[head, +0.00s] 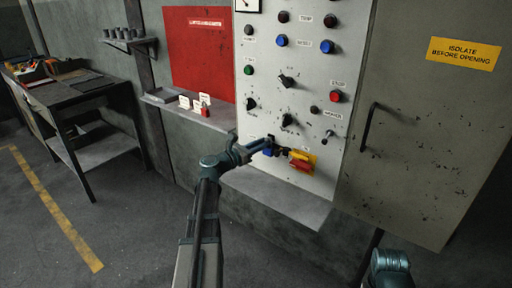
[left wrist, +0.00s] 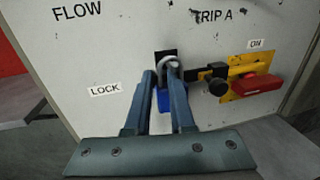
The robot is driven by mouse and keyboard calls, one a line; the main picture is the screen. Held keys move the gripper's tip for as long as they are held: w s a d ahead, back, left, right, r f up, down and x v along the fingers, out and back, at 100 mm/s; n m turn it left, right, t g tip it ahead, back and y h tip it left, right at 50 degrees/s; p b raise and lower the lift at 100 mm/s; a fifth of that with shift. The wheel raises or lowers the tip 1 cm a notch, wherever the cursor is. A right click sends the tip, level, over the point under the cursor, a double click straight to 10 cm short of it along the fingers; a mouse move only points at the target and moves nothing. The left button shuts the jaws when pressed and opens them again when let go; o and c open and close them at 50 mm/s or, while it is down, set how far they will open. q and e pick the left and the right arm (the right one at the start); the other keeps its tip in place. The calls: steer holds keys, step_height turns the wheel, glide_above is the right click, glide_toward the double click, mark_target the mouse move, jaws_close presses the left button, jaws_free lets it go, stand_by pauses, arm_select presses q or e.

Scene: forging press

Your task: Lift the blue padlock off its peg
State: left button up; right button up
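The blue padlock (left wrist: 163,101) hangs low on the pale control panel, with its grey shackle (left wrist: 168,62) up at a dark square mount (left wrist: 165,54) beside the LOCK label. The peg itself is hard to make out. My left gripper (head: 264,145) reaches the padlock from the left in the head view. In the left wrist view its two fingers (left wrist: 162,76) stand close together, one on each side of the blue body, and appear shut on it. The fingers hide part of the body. My right gripper is not in view.
Right of the padlock are a black knob (left wrist: 218,86) and a red handle (left wrist: 257,83) on a yellow plate (left wrist: 238,67). A grey ledge (head: 280,196) runs below the panel. Tags (head: 203,104) stand on a shelf to the left. A cabinet door (head: 430,130) is at right.

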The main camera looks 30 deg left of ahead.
arm_select(q)
steer(key=shift+w, duration=0.1)
steer(key=shift+c, duration=0.2)
jaws_close()
steer(key=shift+r+p, duration=0.3)
steer(key=shift+p, duration=0.05)
stand_by(1.3)
steer(key=shift+w+a+r+p, duration=0.2)
steer(key=shift+r+p, duration=0.2)
steer(key=shift+p, duration=0.1)
steer(key=shift+s, duration=0.3)
steer(key=s, duration=0.5)
steer(key=shift+s, duration=0.35)
stand_by(0.8)
steer(key=shift+w, duration=0.15)
